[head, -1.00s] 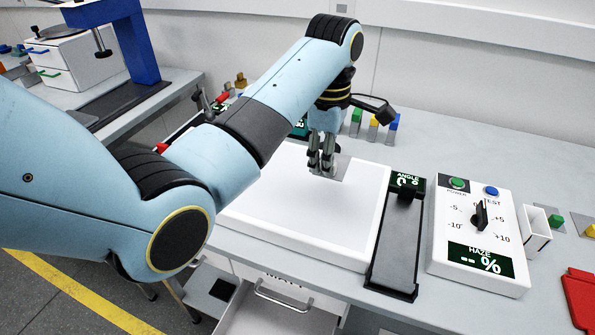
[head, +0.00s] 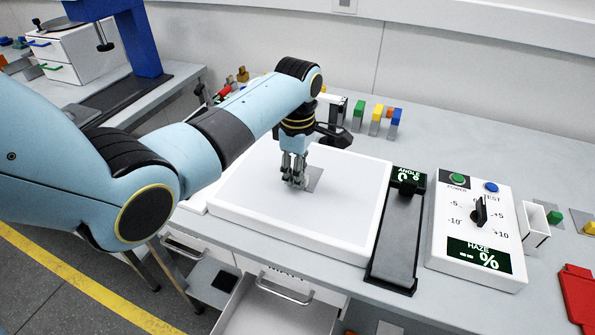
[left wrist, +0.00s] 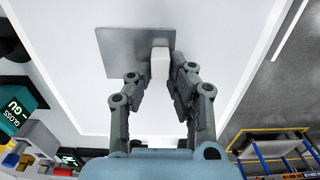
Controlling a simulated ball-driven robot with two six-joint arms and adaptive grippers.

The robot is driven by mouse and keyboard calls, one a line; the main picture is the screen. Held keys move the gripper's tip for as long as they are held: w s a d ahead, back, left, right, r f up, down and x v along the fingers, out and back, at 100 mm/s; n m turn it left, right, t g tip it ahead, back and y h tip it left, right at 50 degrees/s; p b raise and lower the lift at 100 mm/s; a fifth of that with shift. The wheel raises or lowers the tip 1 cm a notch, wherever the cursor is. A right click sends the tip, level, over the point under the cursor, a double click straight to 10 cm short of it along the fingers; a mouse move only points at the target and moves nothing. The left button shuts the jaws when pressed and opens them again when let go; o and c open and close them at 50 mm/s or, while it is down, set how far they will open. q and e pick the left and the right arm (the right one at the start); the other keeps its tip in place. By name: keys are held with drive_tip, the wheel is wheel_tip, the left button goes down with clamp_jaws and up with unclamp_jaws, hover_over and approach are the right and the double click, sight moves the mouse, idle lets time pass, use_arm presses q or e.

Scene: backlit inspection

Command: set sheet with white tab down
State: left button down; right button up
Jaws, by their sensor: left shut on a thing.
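The sheet (head: 315,178) is a thin grey square with a white tab (left wrist: 160,62). The sheet also shows in the left wrist view (left wrist: 122,52). My left gripper (head: 294,184) is shut on the white tab, with one finger on each side of it in the left wrist view. The sheet is over the bright top of a white light panel (head: 345,215), toward its back middle. I cannot tell whether it touches the panel. The fingers hide part of the sheet in the head view. My right gripper is not in view.
Right of the panel are a dark angle slide (head: 398,235) and a white haze control box (head: 480,260). Pieces with green, yellow and blue tabs (head: 376,120) stand behind. An open drawer (head: 255,310) juts out below. The rest of the panel top is clear.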

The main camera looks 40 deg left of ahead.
use_arm(q)
drive_tip(key=c, duration=1.2)
unclamp_jaws()
drive_tip(key=shift+f, duration=0.1)
drive_tip(key=shift+c, duration=0.2)
wheel_tip(320, 180, up, 12)
drive_tip(key=shift+b, duration=0.3)
